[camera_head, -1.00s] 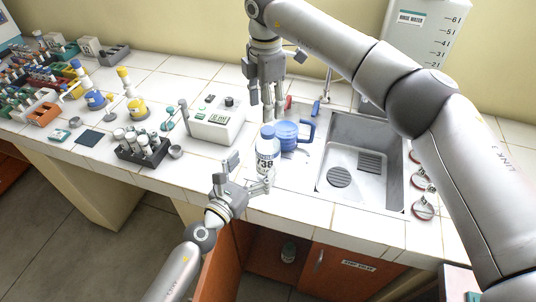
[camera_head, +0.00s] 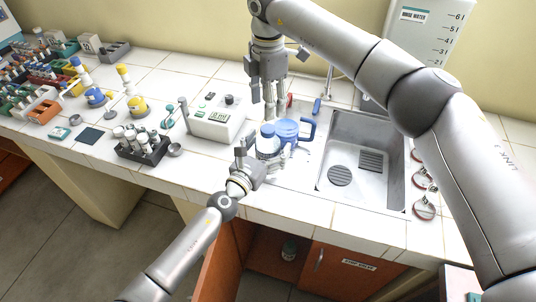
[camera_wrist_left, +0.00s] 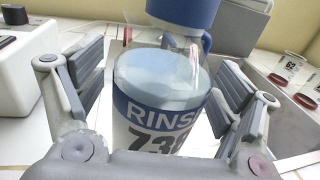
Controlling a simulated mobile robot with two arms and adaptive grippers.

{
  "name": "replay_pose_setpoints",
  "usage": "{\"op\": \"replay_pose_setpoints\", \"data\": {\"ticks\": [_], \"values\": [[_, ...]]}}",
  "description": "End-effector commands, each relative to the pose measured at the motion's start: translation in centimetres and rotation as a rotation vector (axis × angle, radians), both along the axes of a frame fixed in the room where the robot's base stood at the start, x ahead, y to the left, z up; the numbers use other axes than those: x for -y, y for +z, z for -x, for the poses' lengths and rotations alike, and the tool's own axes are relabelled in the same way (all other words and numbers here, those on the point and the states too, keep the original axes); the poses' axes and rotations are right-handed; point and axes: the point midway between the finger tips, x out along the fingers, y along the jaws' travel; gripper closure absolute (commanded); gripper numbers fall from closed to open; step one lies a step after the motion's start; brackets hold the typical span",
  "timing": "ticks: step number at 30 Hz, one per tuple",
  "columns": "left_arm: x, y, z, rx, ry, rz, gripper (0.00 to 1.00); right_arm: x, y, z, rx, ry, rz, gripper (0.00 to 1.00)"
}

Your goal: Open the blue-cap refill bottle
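The refill bottle (camera_head: 267,146) is clear with a blue cap (camera_head: 267,131) and stands upright on the white-tiled counter, left of the sink. In the left wrist view, its label (camera_wrist_left: 160,117) shows "RINS" and "73" and the blue cap (camera_wrist_left: 184,10) is cut by the top edge. My left gripper (camera_head: 262,158) is low at the bottle's near side. Its open fingers stand on both sides of the bottle, with narrow gaps visible in the wrist view.
A grey-white device (camera_head: 215,120) is to the left. The sink (camera_head: 392,130) lies right. A tube rack (camera_head: 142,150) and a small cup (camera_head: 174,150) stand further left.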

Motion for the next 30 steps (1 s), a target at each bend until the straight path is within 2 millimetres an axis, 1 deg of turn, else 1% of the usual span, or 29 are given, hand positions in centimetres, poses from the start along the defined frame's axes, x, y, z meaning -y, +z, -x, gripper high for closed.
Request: {"op": "replay_pose_setpoints", "data": {"ticks": [1, 2, 17, 20, 23, 26, 30], "values": [[0.0, 0.0, 0.01, 0.0, 0.0, 0.0, 0.18, 0.0, 0.0, 0.0, 0.0, 0.0, 0.0, 0.48], [0.0, 0.0, 0.01, 0.0, 0.0, 0.0, 0.22, 0.0, 0.0, 0.0, 0.0, 0.0, 0.0, 0.48], [0.0, -0.01, 0.02, 0.0, 0.0, 0.0, 0.87, 0.0, 0.0, 0.0, 0.0, 0.0, 0.0, 0.48], [0.01, -0.01, 0.03, 0.0, 0.0, 0.001, 0.99, -0.01, 0.0, 0.0, 0.0, -0.021, 0.0, 0.48], [0.01, -0.02, 0.03, 0.0, 0.0, 0.001, 1.0, -0.01, -0.01, 0.0, 0.0, -0.087, 0.0, 0.48], [0.01, -0.02, 0.03, 0.0, 0.0, 0.001, 1.0, -0.03, -0.01, -0.01, 0.0, -0.206, 0.0, 0.48], [0.01, -0.02, 0.03, 0.0, 0.0, 0.001, 1.0, -0.04, -0.01, 0.0, -0.001, -0.407, 0.001, 0.48]]}}
